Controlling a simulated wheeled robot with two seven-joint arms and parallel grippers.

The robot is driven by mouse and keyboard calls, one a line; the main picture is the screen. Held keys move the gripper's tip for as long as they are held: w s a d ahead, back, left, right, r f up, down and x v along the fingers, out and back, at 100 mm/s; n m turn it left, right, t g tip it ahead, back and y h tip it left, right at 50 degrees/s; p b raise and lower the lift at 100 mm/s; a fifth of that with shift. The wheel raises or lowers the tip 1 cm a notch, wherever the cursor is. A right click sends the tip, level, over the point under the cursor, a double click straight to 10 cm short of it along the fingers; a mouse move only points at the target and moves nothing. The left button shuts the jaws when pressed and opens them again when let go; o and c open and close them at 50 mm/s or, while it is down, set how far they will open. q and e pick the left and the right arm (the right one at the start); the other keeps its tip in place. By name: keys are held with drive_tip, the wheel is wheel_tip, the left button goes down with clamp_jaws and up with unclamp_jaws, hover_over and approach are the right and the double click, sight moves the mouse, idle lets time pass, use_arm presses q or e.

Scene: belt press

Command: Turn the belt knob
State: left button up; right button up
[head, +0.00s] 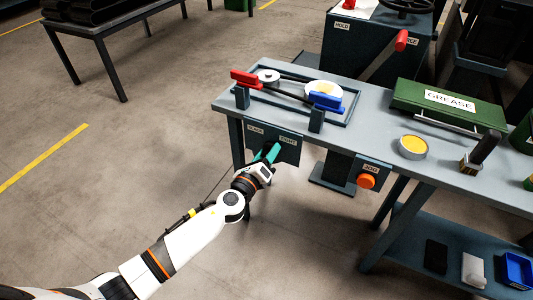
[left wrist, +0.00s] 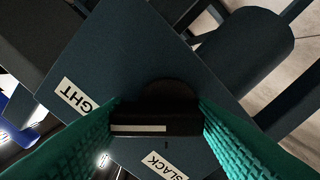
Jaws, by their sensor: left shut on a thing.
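The belt knob (left wrist: 158,120) is a black bar on a round base, with a white line on its left half in the left wrist view. It sits on a dark blue panel (left wrist: 130,55) on the front of the bench. Labels TIGHT (left wrist: 71,96) and SLACK (left wrist: 164,166) are on the panel; in the left wrist view the white line points left. My left gripper (head: 268,153), with green fingers, is shut on the knob, a finger at each end of the bar. In the head view my gripper hides most of the knob. My right gripper is not in view.
Above the panel, the bench (head: 384,113) carries the belt frame with a red block (head: 245,79) and a blue block (head: 326,102). An orange button (head: 366,181) is to the right. A grease box (head: 441,103), open tin (head: 412,146) and brush (head: 480,152) stand farther right.

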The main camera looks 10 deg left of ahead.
use_arm(q)
drive_tip(key=shift+r, duration=0.15)
drive_tip(key=o, duration=0.9)
drive_tip(key=shift+d, duration=0.1)
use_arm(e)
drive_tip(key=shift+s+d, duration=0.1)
use_arm(q)
drive_tip(key=shift+s, duration=0.1)
drive_tip(key=v, duration=1.1)
drive_tip(key=shift+s, duration=0.4)
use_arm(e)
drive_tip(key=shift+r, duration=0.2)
